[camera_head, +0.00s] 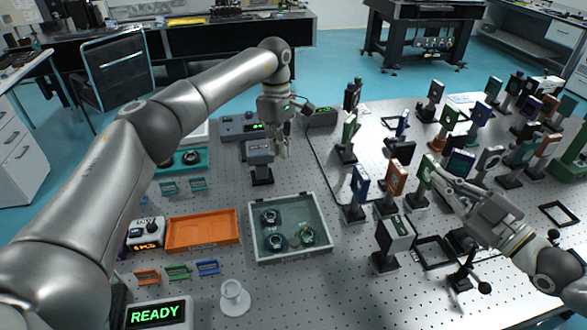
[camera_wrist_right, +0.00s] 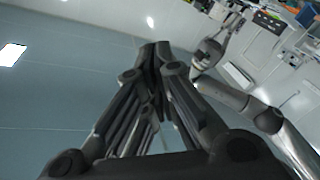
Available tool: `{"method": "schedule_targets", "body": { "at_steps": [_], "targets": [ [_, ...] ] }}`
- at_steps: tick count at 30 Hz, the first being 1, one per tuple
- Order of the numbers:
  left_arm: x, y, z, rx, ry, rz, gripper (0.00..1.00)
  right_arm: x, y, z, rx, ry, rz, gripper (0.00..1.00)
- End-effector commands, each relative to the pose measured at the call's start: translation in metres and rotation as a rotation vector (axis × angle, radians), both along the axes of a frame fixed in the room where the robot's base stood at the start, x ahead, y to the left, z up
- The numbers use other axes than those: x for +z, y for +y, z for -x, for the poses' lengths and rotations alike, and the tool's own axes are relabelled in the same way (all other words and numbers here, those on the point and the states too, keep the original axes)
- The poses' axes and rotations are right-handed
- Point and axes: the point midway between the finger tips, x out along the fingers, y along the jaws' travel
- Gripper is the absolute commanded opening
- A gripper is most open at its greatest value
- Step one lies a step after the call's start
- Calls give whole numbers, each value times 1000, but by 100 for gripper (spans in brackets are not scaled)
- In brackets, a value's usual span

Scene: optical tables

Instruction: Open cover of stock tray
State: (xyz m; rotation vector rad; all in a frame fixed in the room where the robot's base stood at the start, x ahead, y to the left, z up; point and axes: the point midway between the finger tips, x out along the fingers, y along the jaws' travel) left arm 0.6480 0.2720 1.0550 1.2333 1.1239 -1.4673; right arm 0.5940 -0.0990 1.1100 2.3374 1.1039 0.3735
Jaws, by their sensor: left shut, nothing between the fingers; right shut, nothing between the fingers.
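A grey-green tray with a pale rim (camera_head: 324,245) sits on the perforated table at the centre of the head view, and I take it as the stock tray. Several dark round mounts lie in it; a see-through cover seems to lie over them, but I cannot make out its edges clearly. My left gripper (camera_head: 283,154) points down behind the tray, shut and empty, apart from the tray. My right gripper (camera_head: 430,172) is to the right among the mounted optics, shut and empty. Its closed fingers also show in the right wrist view (camera_wrist_right: 155,52).
An orange tray (camera_head: 202,246) lies left of the grey-green tray, with small coloured frames in front. A white pedestal (camera_head: 235,298) stands near the front. Upright optics, including an orange one (camera_head: 396,178), crowd the right. A grey device (camera_head: 259,152) stands beside my left gripper.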

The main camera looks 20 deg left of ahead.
Motion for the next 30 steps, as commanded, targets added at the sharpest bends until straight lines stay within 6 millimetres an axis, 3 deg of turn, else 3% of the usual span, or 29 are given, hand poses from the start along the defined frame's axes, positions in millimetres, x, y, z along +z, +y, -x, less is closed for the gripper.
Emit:
{"method": "schedule_targets", "body": {
  "at_steps": [1, 3, 10, 15, 21, 30],
  "targets": [
    [0, 0, 0, 0, 0, 0, 0, -10, 26, 13, 45, 49, -43, 0],
    [0, 0, 0, 0, 0, 0, 0, -20, 53, 26, 88, 114, -106, 0],
    [0, 0, 0, 0, 0, 0, 0, -47, 142, 67, 202, 401, -388, 0],
    [0, 0, 0, 0, 0, 0, 0, -55, 197, 95, 252, 650, -653, 0],
    [0, 0, 0, 0, 0, 0, 0, -60, 236, 112, 256, 941, -999, 0],
    [0, 0, 0, 0, 0, 0, 0, -87, 243, 110, 167, 1265, -1493, 0]
  ]
}}
